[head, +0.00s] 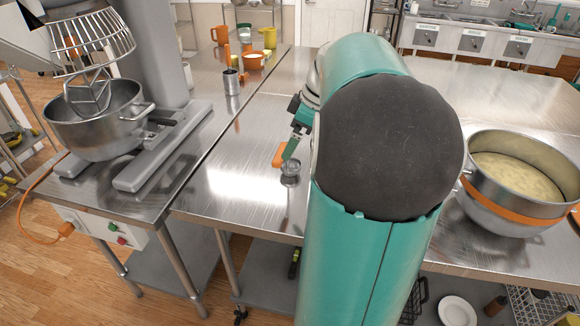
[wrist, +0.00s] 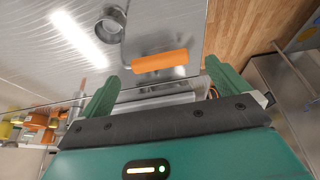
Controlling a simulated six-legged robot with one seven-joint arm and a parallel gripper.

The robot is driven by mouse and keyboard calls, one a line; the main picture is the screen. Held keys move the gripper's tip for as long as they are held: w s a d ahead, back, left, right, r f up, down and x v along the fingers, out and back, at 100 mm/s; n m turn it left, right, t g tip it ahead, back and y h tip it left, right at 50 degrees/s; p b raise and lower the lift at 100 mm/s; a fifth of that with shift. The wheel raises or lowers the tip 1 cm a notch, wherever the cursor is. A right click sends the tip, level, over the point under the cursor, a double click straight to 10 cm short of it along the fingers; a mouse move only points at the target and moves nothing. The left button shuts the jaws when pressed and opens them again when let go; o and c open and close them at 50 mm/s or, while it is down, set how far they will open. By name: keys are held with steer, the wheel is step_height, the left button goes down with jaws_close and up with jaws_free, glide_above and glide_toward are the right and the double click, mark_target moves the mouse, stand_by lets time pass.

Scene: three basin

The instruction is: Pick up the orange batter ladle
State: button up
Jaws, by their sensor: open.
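In the wrist view, the ladle's orange handle (wrist: 160,61) lies crosswise just past my fingertips. Its steel cup is at the upper left, joined by a thin bent rod. My gripper (wrist: 162,74) is open, with its two green fingers apart and nothing between them. The handle appears in the gap between the tips but a little beyond them. I cannot tell whether either finger touches it.
A large steel pot with an orange band (head: 512,213) holds pale batter at the right. A stand mixer with a steel bowl (head: 97,122) is at the left. A metal cylinder (head: 231,82) and an orange container (head: 253,61) stand further back. The table around the ladle is clear.

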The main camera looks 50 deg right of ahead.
steer(key=x, duration=0.4)
steer(key=shift+w+f, duration=0.2)
steer(key=c, duration=0.8)
steer(key=shift+r, duration=0.2)
